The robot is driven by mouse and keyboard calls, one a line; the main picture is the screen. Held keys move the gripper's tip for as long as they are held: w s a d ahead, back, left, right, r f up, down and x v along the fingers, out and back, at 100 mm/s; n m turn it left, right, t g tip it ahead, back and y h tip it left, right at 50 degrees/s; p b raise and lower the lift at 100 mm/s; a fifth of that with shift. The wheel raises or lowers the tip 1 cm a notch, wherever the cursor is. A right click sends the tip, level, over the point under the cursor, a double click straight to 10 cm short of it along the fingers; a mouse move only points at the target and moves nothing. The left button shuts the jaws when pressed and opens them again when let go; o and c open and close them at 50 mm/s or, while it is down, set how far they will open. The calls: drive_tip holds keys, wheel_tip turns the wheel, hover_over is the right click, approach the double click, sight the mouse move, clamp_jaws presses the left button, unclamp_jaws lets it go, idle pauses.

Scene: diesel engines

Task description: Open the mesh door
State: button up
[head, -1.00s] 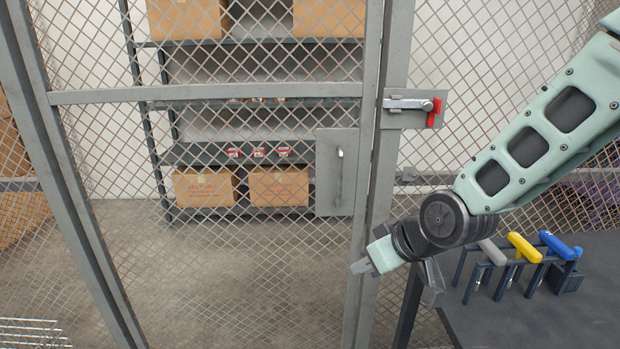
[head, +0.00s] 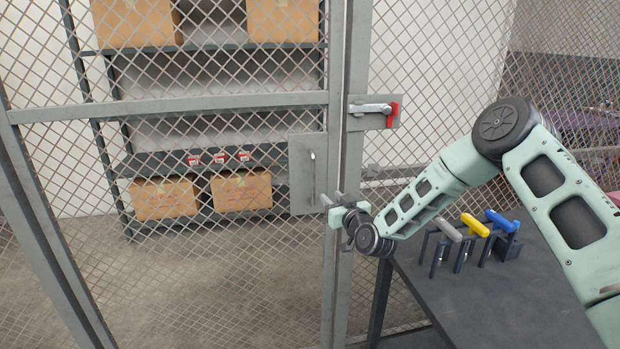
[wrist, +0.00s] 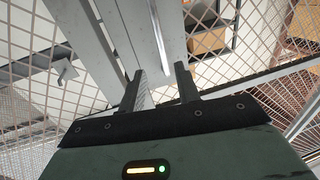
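The grey-framed mesh door (head: 170,103) fills the left of the head view and stands closed against its post (head: 353,60). A grey plate (head: 301,185) near its right edge carries a thin upright pull handle (head: 313,172). Above and right, a latch has a silver lever (head: 372,108) lying level and a red piece (head: 393,115) at its end. My gripper (head: 333,199) is just below and right of the plate, in front of the door edge. In the wrist view my gripper (wrist: 158,82) has its fingers apart, pointing at grey metal; contact cannot be told.
A dark table (head: 480,290) stands at the right, under my arm. It carries a rack with grey, yellow (head: 474,225) and blue (head: 502,220) handled tools. Behind the mesh are shelves with cardboard boxes (head: 240,190). Bare floor (head: 200,290) shows through the door.

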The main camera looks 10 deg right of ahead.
sight(314, 180)
drive_tip(key=w+a+p, duration=0.1)
drive_tip(key=w, duration=0.3)
drive_tip(key=w+a+p, duration=0.1)
drive_tip(key=w, duration=0.4)
drive_tip(key=w+p, duration=0.2)
drive_tip(key=w, duration=0.3)
drive_tip(key=shift+a, duration=0.4)
clamp_jaws()
